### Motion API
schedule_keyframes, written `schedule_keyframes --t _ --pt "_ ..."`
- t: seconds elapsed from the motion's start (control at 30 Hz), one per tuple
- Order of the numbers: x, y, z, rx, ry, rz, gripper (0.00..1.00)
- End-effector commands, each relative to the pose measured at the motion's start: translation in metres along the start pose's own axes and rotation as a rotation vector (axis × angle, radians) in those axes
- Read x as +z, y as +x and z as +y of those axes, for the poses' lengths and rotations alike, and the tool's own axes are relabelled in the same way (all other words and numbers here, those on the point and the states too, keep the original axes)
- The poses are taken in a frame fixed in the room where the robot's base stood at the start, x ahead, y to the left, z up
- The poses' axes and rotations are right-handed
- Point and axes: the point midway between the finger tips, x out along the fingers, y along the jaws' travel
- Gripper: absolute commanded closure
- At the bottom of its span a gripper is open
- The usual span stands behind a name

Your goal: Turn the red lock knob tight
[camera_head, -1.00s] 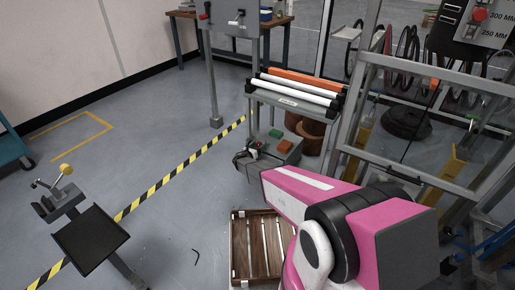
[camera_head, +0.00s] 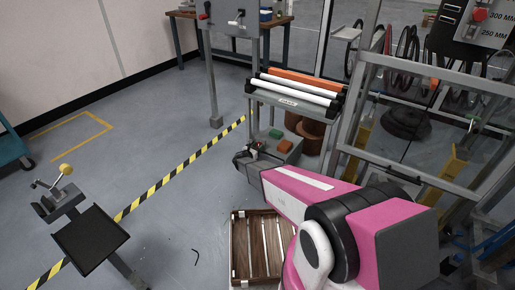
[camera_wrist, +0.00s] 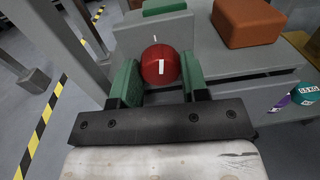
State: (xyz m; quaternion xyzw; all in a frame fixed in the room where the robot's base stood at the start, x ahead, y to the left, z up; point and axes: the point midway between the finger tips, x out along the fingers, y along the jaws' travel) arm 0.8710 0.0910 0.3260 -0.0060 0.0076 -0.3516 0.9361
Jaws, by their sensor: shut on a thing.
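The red lock knob (camera_wrist: 160,66) is round with a white mark on its face. In the wrist view it sits in front of a grey plate (camera_wrist: 150,32) that has a small white mark above the knob. My gripper (camera_wrist: 158,80) has its green fingers on both sides of the knob, shut on it. The knob's mark looks upright, roughly in line with the plate's mark. In the head view my pink arm reaches toward the grey bench by the rollers, and the knob cannot be made out there.
An orange-brown block (camera_wrist: 248,22) and a green block (camera_head: 276,134) lie on the grey bench top near the knob. White and orange rollers (camera_head: 298,88) stand behind. A wooden crate (camera_head: 238,262) is on the floor below. A metal frame (camera_head: 350,120) rises at right.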

Motion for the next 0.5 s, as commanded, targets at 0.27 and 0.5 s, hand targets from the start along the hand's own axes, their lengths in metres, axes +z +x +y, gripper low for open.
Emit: schedule_keyframes --t 0.27,0.5 --pt "0.0003 -0.0006 -0.0010 0.001 0.252 0.014 0.83" --pt "0.0003 -0.0007 -0.0013 0.004 0.479 0.028 0.83"
